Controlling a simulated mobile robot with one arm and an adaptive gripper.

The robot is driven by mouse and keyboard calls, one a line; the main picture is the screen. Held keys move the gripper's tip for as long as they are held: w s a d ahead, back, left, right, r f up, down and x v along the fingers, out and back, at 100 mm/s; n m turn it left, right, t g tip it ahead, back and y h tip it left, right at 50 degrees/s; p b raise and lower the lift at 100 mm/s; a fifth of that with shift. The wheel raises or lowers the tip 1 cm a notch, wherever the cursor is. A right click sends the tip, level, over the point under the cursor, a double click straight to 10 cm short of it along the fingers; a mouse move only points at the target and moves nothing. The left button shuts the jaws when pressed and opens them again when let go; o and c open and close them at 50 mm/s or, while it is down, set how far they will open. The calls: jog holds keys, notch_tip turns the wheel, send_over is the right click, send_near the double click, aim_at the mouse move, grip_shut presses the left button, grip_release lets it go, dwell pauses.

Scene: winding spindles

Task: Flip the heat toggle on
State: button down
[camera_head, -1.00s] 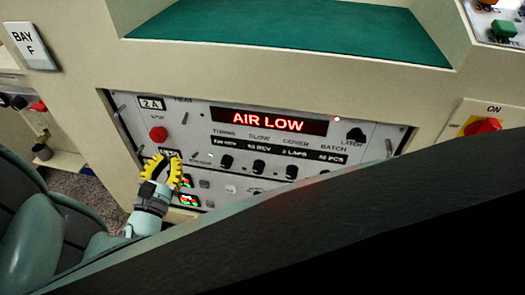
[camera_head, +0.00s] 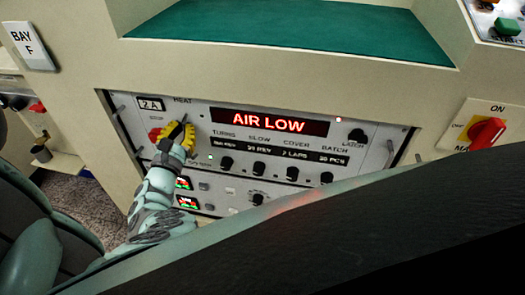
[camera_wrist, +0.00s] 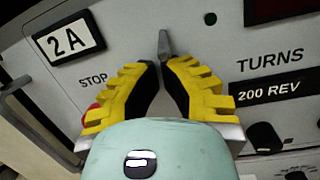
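The heat toggle, a small grey tapered lever (camera_wrist: 164,44), stands on the grey control panel (camera_head: 357,118). Its tip points up in the wrist view. In the head view it sits below the HEAT label (camera_head: 182,100), largely hidden by my gripper (camera_head: 176,130). My gripper's yellow ribbed fingers also show in the wrist view (camera_wrist: 165,68). They are apart, one on each side of the lever's lower end, with a gap between their tips. I cannot tell whether either finger touches the lever.
A red STOP button (camera_head: 155,134) is close to the left finger. A display (camera_head: 268,122) reads AIR LOW. Several black knobs (camera_head: 226,163) line the panel to the right. A red rotary switch (camera_head: 487,132) is at far right. A dark surface fills the lower foreground.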

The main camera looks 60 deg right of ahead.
jog(key=shift+r+p, duration=0.1)
jog(key=shift+p, duration=0.2)
jog(key=shift+a+y+p, duration=0.15)
jog(key=shift+y+p, duration=0.15)
jog(key=shift+p, duration=0.35)
jog(key=y+p, duration=0.1)
jog(key=p, duration=0.2)
jog(key=r+g+y+p, duration=0.1)
jog(key=p, duration=0.2)
jog(key=shift+s+a, duration=0.2)
jog(key=shift+a, duration=0.1)
jog(key=y+p, duration=0.1)
jog(key=p, duration=0.2)
jog(key=shift+s+a+r+g, duration=0.1)
jog(key=shift+g, duration=0.2)
jog(key=shift+y+p, duration=0.3)
jog(key=shift+p, duration=0.45)
jog(key=shift+s+a+r+g+y+p, duration=0.25)
jog(key=shift+y+p, duration=0.35)
jog(key=shift+p, duration=0.65)
jog(key=shift+w+r+g+y+p, duration=0.15)
jog(key=shift+g+y+p, duration=0.35)
jog(key=shift+p, duration=0.75)
jog(key=shift+a+r+g+y+p, duration=0.15)
jog(key=shift+y+p, duration=0.55)
jog(key=shift+p, duration=0.55)
